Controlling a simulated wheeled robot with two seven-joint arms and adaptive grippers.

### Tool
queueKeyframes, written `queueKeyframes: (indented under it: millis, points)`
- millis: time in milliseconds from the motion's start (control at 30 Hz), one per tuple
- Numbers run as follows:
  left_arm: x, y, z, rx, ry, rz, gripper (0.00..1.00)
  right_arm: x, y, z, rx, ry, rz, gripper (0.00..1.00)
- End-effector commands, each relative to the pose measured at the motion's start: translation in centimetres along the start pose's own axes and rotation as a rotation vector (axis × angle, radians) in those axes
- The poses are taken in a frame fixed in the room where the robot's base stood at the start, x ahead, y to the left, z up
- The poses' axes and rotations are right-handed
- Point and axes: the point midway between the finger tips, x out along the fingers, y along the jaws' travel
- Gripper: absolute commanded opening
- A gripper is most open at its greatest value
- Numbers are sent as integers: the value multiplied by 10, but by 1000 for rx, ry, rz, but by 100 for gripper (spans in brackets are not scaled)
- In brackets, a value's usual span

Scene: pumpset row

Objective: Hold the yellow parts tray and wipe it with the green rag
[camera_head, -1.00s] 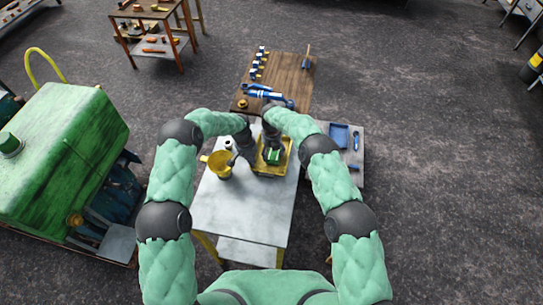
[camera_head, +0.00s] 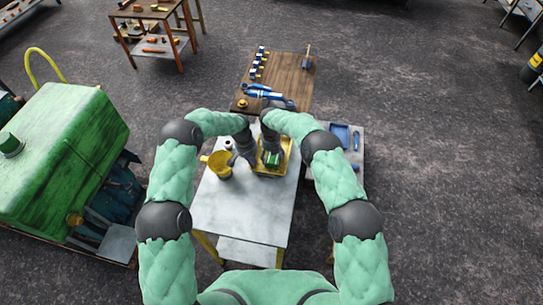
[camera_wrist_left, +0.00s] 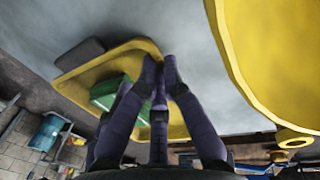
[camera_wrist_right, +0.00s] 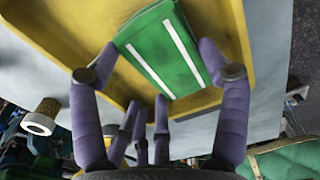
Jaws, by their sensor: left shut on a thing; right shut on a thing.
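The yellow parts tray (camera_head: 284,168) lies on the pale worktable, and my left gripper (camera_head: 251,160) is shut on its left edge. In the left wrist view the fingertips (camera_wrist_left: 160,62) meet at the tray's rim (camera_wrist_left: 138,46). The green rag (camera_head: 270,159) is in the tray; in the right wrist view the rag (camera_wrist_right: 165,48) is folded, with two white stripes, over the tray floor (camera_wrist_right: 215,25). My right gripper (camera_wrist_right: 168,75) is shut on the rag, its fingers on either side of it. The hands hide part of the tray in the head view.
A yellow pitcher (camera_head: 218,165) stands on the worktable (camera_head: 242,210) close left of my left gripper. A small grey-white cylinder (camera_head: 229,145) stands behind it. A wooden table with blue tools (camera_head: 265,93) is beyond. The worktable's front is clear.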

Motion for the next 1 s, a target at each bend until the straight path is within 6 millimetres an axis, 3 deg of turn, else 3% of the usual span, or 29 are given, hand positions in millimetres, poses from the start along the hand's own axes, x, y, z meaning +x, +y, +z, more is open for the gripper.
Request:
queueKeyframes:
  millis: [800, 1000]
  points:
    - [-1, 0, -1, 0, 3, 0, 0, 1, 0, -8, 0, 2, -1, 39]
    - [-1, 0, -1, 0, 3, 0, 0, -16, 0, -6, 0, 0, 0, 39]
